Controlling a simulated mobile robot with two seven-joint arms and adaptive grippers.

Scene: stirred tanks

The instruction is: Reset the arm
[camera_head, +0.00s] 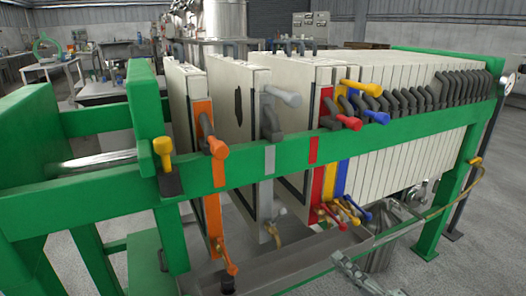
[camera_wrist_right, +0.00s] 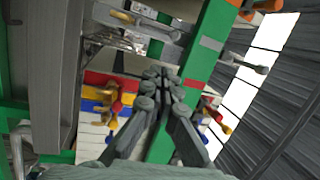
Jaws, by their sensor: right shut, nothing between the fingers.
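My right gripper (camera_head: 345,262) shows at the bottom of the head view, right of centre, grey and partly cut off by the lower edge. It is low, in front of the green-framed filter press (camera_head: 300,155). In the right wrist view the gripper (camera_wrist_right: 163,82) points away from the camera with its fingers together and nothing between them. Behind the fingers are a green beam (camera_wrist_right: 205,45) and red, yellow and blue plate parts. I cannot tell the exact gap to them. My left gripper is not in view.
The press carries cream plates and coloured handles, including an orange one (camera_head: 217,148) and a yellow one (camera_head: 360,87). A grey trough (camera_head: 270,270) runs beneath it. A thin pipe (camera_head: 440,208) passes along the near right side. Open floor (camera_head: 490,240) lies to the right.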

